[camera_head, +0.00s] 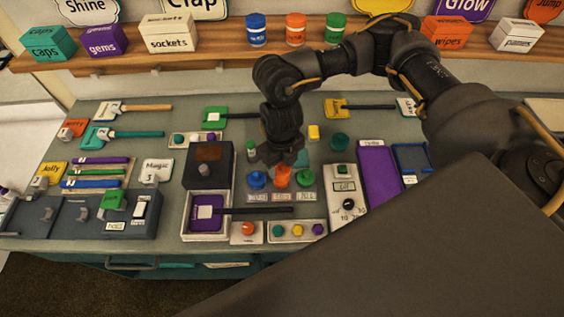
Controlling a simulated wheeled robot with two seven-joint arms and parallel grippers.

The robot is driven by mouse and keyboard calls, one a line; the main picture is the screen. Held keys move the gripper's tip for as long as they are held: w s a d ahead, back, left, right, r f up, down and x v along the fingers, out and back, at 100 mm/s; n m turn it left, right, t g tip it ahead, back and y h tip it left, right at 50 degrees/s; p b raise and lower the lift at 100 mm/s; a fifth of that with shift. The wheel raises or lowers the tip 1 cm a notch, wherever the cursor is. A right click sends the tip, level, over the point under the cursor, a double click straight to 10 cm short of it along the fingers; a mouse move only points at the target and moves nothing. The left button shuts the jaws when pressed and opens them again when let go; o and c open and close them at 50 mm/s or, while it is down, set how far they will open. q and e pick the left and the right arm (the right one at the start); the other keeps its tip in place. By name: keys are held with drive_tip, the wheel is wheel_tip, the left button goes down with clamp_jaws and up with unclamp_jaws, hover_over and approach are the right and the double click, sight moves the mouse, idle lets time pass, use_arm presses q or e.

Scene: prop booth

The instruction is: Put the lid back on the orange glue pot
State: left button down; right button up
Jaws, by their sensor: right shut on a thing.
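My right gripper (281,163) points down over the workbench, in the middle of the view. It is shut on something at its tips. An orange piece (282,178) shows directly below the fingers, partly covered by them. It seems to be the orange glue pot or its lid. I cannot tell the two apart here, or whether the lid touches the pot. A blue round piece (257,180) stands just left of it and a green one (305,178) just right, with small labels in front. My left gripper is not in view.
A white dial box (346,200) and purple panel (379,176) stand right. Blue, orange (296,30) and green jars stand on the back shelf. My right arm covers the right side.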

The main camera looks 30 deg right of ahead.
drive_tip(key=shift+f+b, duration=1.25)
drive_tip(key=shift+f, duration=0.65)
drive_tip(key=shift+f, duration=0.15)
idle(0.4)
idle(0.7)
drive_tip(key=o, duration=1.5)
